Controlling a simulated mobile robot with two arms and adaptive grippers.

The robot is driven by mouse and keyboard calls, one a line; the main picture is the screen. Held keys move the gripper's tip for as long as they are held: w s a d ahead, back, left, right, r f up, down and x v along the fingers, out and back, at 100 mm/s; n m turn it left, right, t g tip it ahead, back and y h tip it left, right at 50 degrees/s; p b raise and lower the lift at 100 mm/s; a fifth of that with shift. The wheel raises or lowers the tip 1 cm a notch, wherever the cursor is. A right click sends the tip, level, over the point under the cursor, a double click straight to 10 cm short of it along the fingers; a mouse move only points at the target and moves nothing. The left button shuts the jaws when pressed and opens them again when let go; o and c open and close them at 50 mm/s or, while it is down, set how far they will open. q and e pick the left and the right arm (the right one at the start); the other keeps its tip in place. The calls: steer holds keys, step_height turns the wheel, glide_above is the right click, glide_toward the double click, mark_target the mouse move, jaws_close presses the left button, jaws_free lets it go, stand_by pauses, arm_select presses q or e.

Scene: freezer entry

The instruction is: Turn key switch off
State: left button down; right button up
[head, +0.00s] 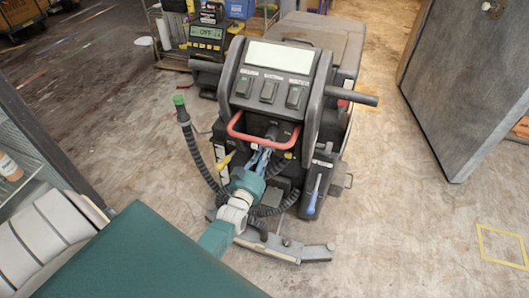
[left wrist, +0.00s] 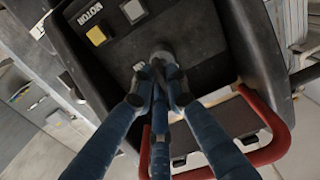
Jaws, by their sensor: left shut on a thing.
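The key switch (left wrist: 162,53) shows in the left wrist view as a dark grey round piece on the black panel of a floor-cleaning machine. In the head view it is a dark knob (head: 271,132) just behind the red handle. My left gripper (left wrist: 159,78) is shut on the key switch, its blue fingers closed together around it. In the head view my left gripper (head: 263,154) reaches up to the panel below the red bar. The fingertips hide part of the switch, so I cannot tell its turn position. My right gripper is not in view.
The red handle (head: 262,136) loops close around my left gripper. A yellow button (left wrist: 97,36) sits near the MOTOR label. The console (head: 270,82) has three switches. A large grey door (head: 470,75) stands at the right.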

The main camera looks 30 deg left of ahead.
arm_select(q)
steer(key=shift+f, duration=0.1)
steer(key=c, duration=1.7)
jaws_free()
steer(key=v, duration=1.2)
steer(key=shift+s, duration=0.1)
